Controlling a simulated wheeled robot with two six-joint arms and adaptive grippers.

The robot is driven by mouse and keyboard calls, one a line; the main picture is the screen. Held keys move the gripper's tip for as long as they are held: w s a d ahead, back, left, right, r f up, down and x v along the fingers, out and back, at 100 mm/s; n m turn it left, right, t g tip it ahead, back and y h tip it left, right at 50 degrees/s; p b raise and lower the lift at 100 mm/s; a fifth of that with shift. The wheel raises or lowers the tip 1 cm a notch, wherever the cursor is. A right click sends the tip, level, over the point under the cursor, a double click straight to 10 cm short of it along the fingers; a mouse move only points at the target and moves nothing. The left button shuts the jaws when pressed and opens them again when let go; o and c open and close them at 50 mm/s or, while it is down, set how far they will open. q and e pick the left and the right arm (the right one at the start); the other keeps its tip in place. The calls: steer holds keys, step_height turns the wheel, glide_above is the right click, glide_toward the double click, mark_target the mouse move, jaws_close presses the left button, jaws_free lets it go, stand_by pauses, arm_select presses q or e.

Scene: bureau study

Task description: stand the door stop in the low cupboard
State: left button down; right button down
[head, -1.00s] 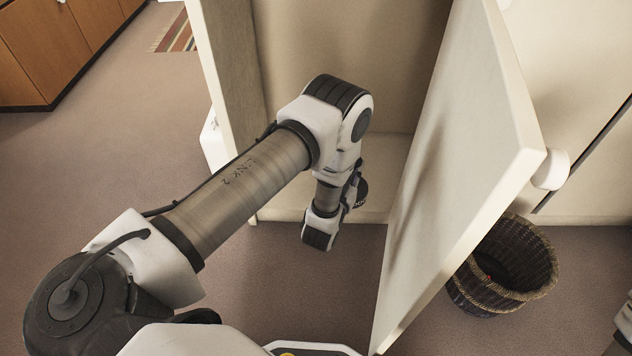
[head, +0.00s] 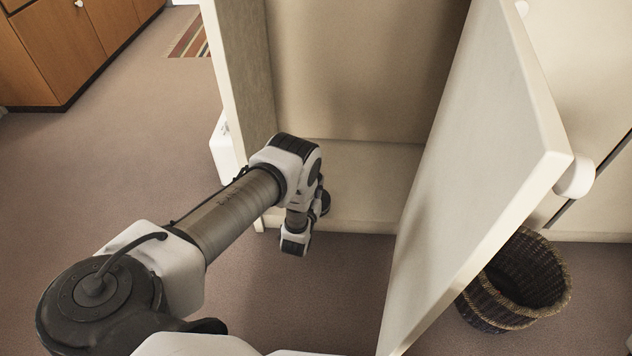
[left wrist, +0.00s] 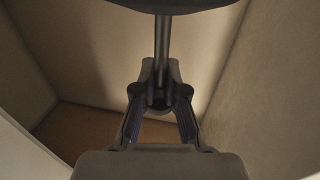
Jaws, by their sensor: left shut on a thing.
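The low cupboard (head: 375,175) stands open ahead, its pale floor bare where it shows. My left gripper (left wrist: 160,98) is shut on the door stop (left wrist: 161,45) in the left wrist view. The door stop shows as a thin dark upright rod rising from between the fingertips to a wide dark part at the top edge, which is cut off. In the head view my left wrist hangs at the cupboard's front opening, left of its middle, and mostly hides the gripper. Whether the door stop touches the cupboard floor cannot be told. My right gripper is out of view.
The cupboard's white door (head: 478,165) stands swung out to the right of my left arm. A dark wicker basket (head: 515,285) sits on the floor behind it. The cupboard's left side wall (head: 245,90) is close to the arm.

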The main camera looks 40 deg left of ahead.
arm_select(q)
steer(key=w+a+f+b, duration=0.2)
steer(key=w+b, duration=0.2)
steer(key=w, duration=0.1)
steer(key=w+a+f+b, duration=0.2)
steer(key=w+b, duration=0.2)
steer(key=w, duration=0.2)
steer(key=shift+w+a+f+b, duration=0.15)
steer(key=shift+f+b, duration=0.05)
steer(key=shift+b, duration=0.1)
steer(key=c, duration=1.2)
jaws_free()
steer(key=shift+f, duration=0.1)
